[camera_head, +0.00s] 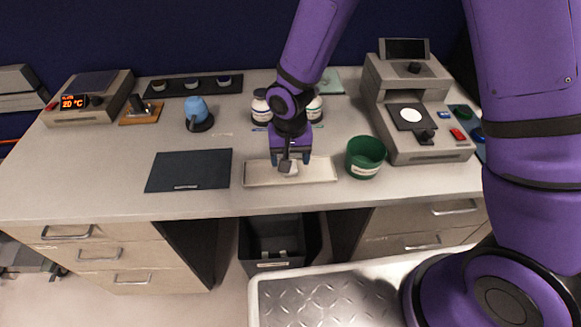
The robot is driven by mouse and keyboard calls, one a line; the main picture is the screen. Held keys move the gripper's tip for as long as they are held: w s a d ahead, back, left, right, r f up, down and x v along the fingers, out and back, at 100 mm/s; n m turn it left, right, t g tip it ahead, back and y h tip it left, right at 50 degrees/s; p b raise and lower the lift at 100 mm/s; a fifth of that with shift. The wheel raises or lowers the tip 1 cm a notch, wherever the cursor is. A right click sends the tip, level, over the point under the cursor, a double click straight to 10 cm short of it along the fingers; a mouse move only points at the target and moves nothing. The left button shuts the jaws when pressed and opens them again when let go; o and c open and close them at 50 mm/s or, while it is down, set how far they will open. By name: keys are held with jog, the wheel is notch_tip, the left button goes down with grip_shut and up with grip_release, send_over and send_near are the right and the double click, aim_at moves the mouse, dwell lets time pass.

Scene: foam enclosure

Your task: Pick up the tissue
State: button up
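A small white tissue (291,168) shows just under my gripper (289,162), over a shallow light tray (262,174) at the front middle of the bench. My gripper points down above the tray, with a finger on each side of the tissue's upper part. My gripper partly hides the tissue. I cannot tell whether the fingers touch it or whether it rests on the tray.
A green cup (365,157) stands right of the tray, close to it. A dark mat (188,170) lies to the left. Two white jars (262,107) stand behind my gripper. A grey instrument (415,105) fills the right side. A black bin (274,240) is below the bench.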

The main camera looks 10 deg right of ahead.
jog(key=shift+w+d+f, duration=0.1)
jog(key=shift+w+f, duration=0.05)
jog(key=shift+f, duration=1.75)
jog(key=c, duration=1.1)
jog(key=shift+o, duration=0.2)
jog(key=shift+r, duration=0.2)
